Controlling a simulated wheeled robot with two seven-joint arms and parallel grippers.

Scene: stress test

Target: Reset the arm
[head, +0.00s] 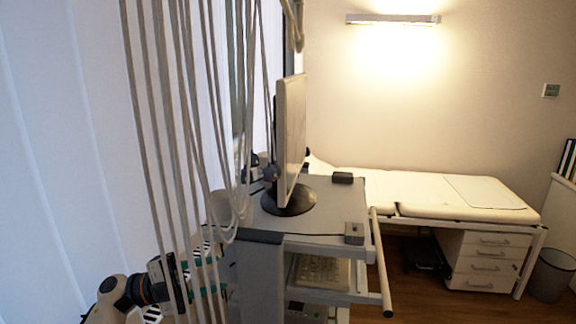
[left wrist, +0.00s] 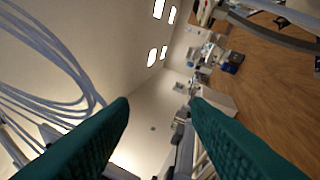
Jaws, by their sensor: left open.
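My left arm comes in at the bottom left of the head view, and its gripper (head: 216,272) with teal fingers is partly hidden behind hanging pale cables (head: 165,120). In the left wrist view the two teal fingers of this gripper (left wrist: 160,103) stand wide apart with nothing between them. The gripper is open, beside the left side of a grey equipment cart (head: 330,206). My right gripper is in neither view.
The cart carries a monitor (head: 291,140) and has a handle rail (head: 380,262) on its right. A white examination bed (head: 415,190), a drawer unit (head: 487,262) and a bin (head: 551,275) stand behind. Cables also show at the left of the wrist view (left wrist: 50,62).

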